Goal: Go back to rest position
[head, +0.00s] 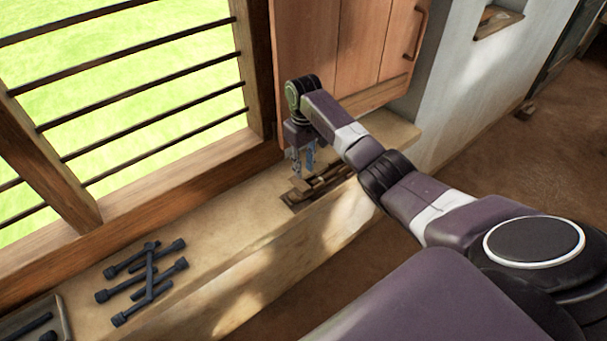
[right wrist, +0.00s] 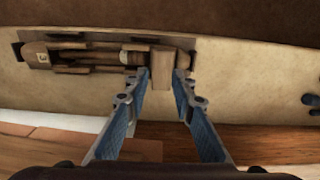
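My right gripper (head: 302,172) hangs over the ledge by the wooden cabinet, pointing down, with my right arm stretched out to it. In the right wrist view its two blue-padded fingers (right wrist: 162,76) are apart. A small wooden block (right wrist: 162,67) shows beyond and between the fingertips, with a gap on each side. The block belongs with a wooden holder (right wrist: 85,67) lying on the ledge, which holds a long wooden piece and also shows in the head view (head: 325,187). My left gripper is not in view.
The pale ledge (head: 205,235) runs below a barred window (head: 130,90). Several dark spindle-like pieces (head: 145,280) lie crossed on it, near a tray (head: 62,318) at lower left. The wooden cabinet (head: 345,45) stands close behind my gripper. Earthen floor lies open at right.

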